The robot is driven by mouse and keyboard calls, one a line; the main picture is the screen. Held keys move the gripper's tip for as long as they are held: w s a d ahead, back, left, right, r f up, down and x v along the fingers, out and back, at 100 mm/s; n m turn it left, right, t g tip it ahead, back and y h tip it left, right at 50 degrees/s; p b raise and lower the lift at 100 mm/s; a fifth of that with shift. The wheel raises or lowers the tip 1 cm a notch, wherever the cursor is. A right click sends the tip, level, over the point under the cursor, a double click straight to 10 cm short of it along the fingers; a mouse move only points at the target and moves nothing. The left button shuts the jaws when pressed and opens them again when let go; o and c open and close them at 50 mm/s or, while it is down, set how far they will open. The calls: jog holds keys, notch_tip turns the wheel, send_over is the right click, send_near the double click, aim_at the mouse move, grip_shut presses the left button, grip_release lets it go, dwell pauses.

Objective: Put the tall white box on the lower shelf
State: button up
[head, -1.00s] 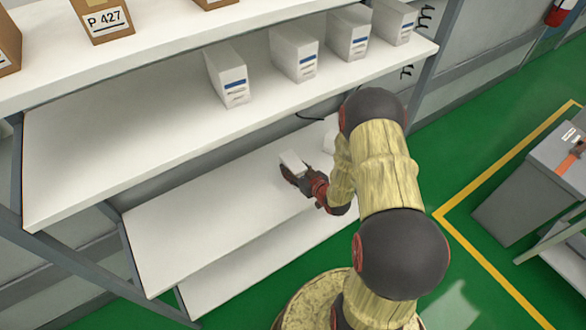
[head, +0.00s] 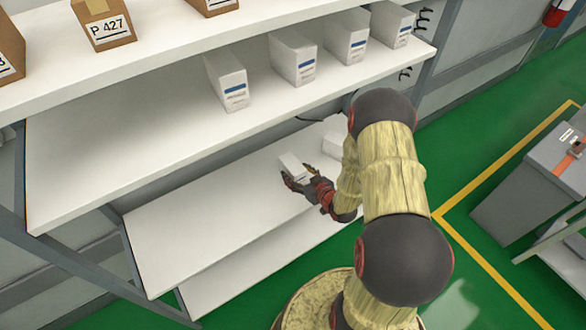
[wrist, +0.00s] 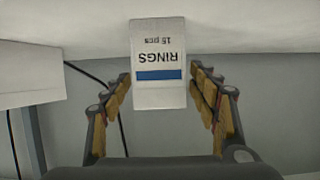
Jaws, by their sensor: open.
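A white box (head: 293,167) stands on the lower shelf (head: 180,235). In the wrist view the box (wrist: 158,65) shows a blue stripe and an upside-down label reading "RINGS 15 pcs". My gripper (head: 309,180) is just in front of it, its fingers spread to either side. In the wrist view my gripper (wrist: 161,82) is open, with gaps between both fingers and the box's face. My arm hides part of the shelf to the right.
Another white box (head: 333,146) is on the lower shelf to the right, partly behind my arm. Several white boxes line the middle shelf (head: 120,150). Cardboard boxes (head: 103,22) sit on the top shelf. The lower shelf's left side is clear.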

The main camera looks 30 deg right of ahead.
jog(key=p+v, duration=0.2)
jog(key=v, duration=0.6)
jog(key=shift+s, duration=0.25)
jog(key=shift+r, duration=0.1)
